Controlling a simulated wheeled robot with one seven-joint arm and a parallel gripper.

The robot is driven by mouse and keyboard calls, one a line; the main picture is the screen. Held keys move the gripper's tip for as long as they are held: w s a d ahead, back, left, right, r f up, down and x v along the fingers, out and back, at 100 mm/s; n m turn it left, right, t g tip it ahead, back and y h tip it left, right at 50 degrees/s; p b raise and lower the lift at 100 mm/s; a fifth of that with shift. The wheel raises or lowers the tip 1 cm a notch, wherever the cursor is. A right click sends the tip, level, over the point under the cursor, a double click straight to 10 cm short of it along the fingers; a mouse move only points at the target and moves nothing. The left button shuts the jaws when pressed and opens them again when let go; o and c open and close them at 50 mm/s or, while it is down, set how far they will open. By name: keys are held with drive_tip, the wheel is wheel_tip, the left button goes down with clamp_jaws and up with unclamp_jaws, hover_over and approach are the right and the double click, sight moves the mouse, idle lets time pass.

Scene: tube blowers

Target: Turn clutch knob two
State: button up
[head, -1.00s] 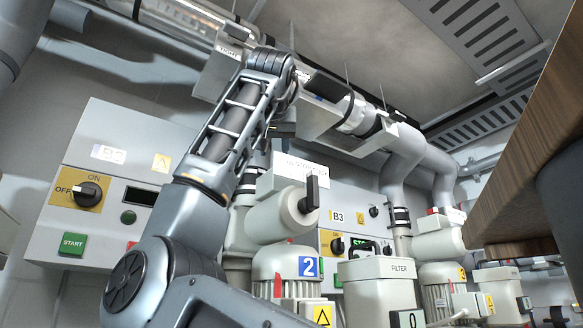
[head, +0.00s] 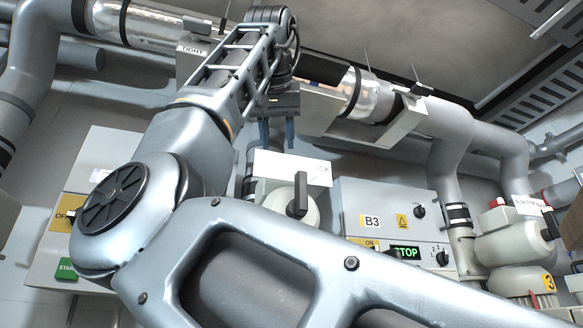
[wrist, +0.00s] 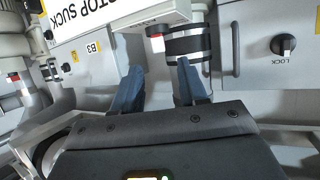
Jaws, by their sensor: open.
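In the head view, the black clutch knob (head: 300,194) sticks up on the round end of the pale housing of the middle blower. A white sign (head: 280,167), partly legible, stands just above it. My gripper (head: 276,134) hangs above the sign with its two blue fingers apart and pointing down, holding nothing visible. In the wrist view, my gripper (wrist: 157,76) is open, with a grey pipe with black bands (wrist: 190,46) beyond the right finger. I cannot make out the clutch knob in that view. My arm hides the blower's lower body in the head view.
A panel marked B3 (head: 372,243) with a lit STOP display stands to the right of the knob. Blower three (head: 525,245) is farther right. Clear tubes (head: 150,22) run overhead. The wrist view shows a LOCK knob (wrist: 283,45) on a grey panel at right.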

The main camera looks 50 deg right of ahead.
drive_tip(key=shift+p+x, duration=0.85)
drive_tip(key=shift+x, duration=3.05)
clamp_jaws()
